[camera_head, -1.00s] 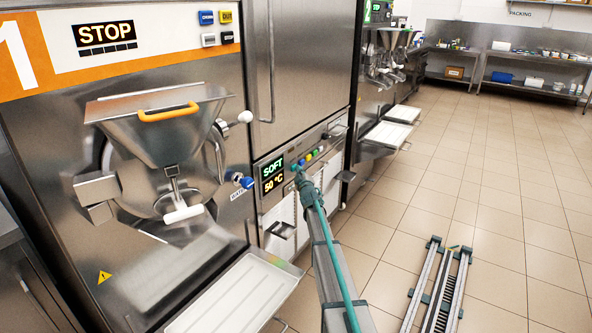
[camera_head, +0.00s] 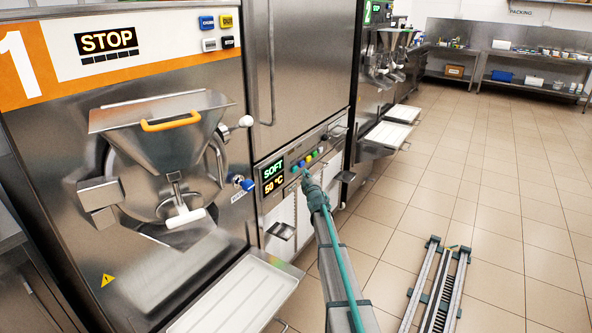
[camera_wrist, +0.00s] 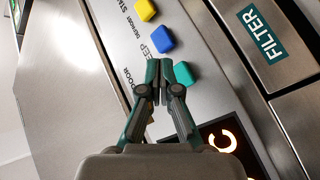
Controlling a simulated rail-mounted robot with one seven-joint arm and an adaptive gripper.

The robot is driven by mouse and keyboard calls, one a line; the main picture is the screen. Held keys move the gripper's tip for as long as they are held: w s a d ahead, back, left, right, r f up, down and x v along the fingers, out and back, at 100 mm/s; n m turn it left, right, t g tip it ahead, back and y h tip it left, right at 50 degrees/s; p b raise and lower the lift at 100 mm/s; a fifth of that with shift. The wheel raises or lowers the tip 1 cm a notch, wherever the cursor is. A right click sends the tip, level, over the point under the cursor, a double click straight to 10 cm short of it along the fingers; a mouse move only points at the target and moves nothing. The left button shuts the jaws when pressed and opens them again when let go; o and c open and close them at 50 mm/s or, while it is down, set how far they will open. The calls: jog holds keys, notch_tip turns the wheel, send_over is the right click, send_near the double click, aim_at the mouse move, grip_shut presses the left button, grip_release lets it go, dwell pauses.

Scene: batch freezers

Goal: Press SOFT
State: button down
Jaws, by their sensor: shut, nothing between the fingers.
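The small display (camera_head: 273,177) on the machine's lower panel reads SOFT in green above 50 °C in yellow. Beside it runs a row of coloured buttons. The teal button (camera_wrist: 184,74) is nearest my fingertips in the wrist view, with the blue button (camera_wrist: 159,37) and the yellow button (camera_wrist: 145,9) further up. My gripper (camera_wrist: 159,68) is shut and empty, its tips just left of the teal button in that view. I cannot tell whether they touch the panel. In the head view my gripper (camera_head: 306,174) is just below and right of the teal button (camera_head: 294,169).
A FILTER label (camera_wrist: 262,33) is on the metal beside the panel. Batch freezer 1 has a hopper (camera_head: 165,130), a STOP display (camera_head: 107,41) and a white tray (camera_head: 236,296) sticking out at the front. The tiled floor (camera_head: 480,190) to the right is largely open.

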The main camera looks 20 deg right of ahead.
jog(key=shift+s+d+p, duration=0.35)
jog(key=shift+s+d, duration=0.15)
jog(key=shift+s, duration=0.2)
jog(key=shift+s+d+p, duration=0.3)
jog(key=shift+s+d, duration=0.15)
jog(key=shift+s, duration=0.2)
